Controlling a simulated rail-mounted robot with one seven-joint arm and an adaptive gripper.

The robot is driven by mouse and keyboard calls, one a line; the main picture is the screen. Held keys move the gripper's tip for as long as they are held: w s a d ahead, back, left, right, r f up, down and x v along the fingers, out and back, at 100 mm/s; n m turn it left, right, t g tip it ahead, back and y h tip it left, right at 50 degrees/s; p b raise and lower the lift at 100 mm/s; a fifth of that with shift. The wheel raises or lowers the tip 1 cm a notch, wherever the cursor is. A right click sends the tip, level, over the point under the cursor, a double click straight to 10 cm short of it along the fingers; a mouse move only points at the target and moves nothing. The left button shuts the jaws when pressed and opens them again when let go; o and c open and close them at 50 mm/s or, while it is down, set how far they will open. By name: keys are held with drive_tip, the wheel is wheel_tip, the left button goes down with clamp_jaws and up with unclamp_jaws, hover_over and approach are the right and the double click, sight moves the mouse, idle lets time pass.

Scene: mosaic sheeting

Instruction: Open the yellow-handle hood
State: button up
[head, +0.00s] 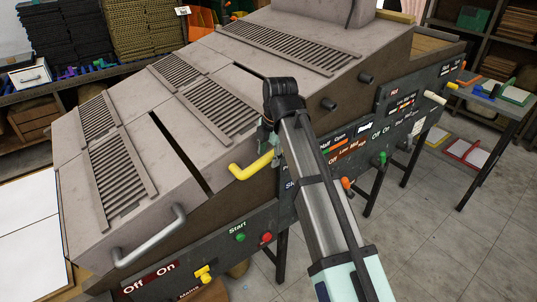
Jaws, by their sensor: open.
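The yellow handle (248,168) is a bent bar on the lower front edge of a grey, sloping hood (195,120) with louvred vents, in the middle of the machine. The hood lies along the machine's slope, and I see no raised edge on it. My gripper (267,142) is open at the right end of the handle, close to it or touching. My wrist and arm hide part of the hood's right front corner. I cannot tell whether the bar is between the fingers.
A neighbouring hood with a silver handle (150,240) is at lower left, across a dark gap. Dark control panels (225,240) with buttons and switches run along the front below. A side table (500,95) with coloured frames stands at right. Floor at lower right is clear.

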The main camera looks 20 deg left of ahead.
drive_tip(key=shift+a+f, duration=0.1)
drive_tip(key=shift+f, duration=0.6)
clamp_jaws()
drive_tip(key=shift+r, duration=0.15)
